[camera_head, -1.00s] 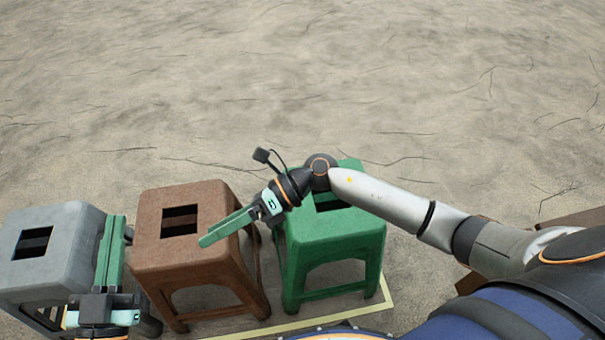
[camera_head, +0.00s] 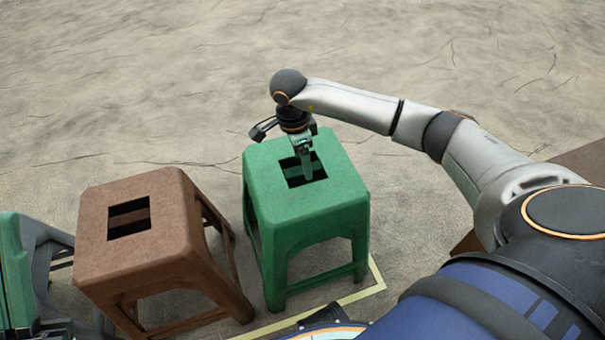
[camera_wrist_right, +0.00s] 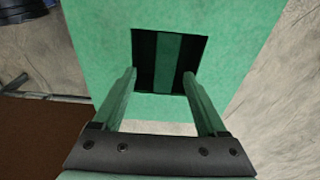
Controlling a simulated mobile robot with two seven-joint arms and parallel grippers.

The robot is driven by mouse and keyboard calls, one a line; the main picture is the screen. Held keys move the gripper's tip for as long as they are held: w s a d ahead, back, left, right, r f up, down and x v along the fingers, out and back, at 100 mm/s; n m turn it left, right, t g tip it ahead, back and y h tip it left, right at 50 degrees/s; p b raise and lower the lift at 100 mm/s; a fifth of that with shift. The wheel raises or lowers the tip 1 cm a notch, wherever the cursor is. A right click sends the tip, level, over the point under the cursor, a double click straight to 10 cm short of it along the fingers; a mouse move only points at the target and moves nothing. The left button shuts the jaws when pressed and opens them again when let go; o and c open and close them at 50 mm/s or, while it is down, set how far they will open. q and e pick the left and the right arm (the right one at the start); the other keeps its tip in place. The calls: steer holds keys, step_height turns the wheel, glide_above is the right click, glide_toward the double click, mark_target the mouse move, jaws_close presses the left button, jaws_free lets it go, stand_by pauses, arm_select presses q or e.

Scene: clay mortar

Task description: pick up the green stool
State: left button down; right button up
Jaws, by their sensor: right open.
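The green stool (camera_head: 340,190) stands upright on the ground, with a square hole in its seat; its seat fills much of the right wrist view (camera_wrist_right: 100,35). My right gripper (camera_head: 307,172) points down over that hole. In the right wrist view my right gripper (camera_wrist_right: 160,75) is open, with its two fingers apart at the near side corners of the hole and nothing between them. Whether the tips touch the seat or reach into the hole is unclear. My left gripper (camera_head: 12,275) is partly cut off at the left edge, so its opening does not show.
A brown stool (camera_head: 165,205) stands upright just left of the green one, with a narrow gap between. Part of a grey stool (camera_head: 55,240) shows at the far left. A pale yellow line (camera_head: 350,298) runs on the ground in front. The ground behind is clear.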

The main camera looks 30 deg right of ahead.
steer(key=f+b, duration=0.1)
steer(key=f, duration=0.3)
steer(key=f+b, duration=0.1)
steer(key=f, duration=0.1)
steer(key=shift+w+d+f+b, duration=0.25)
steer(key=shift+w+d+b, duration=0.05)
steer(key=shift+b, duration=0.05)
steer(key=shift+r, duration=0.1)
jaws_close()
stand_by(0.7)
steer(key=shift+r, duration=0.15)
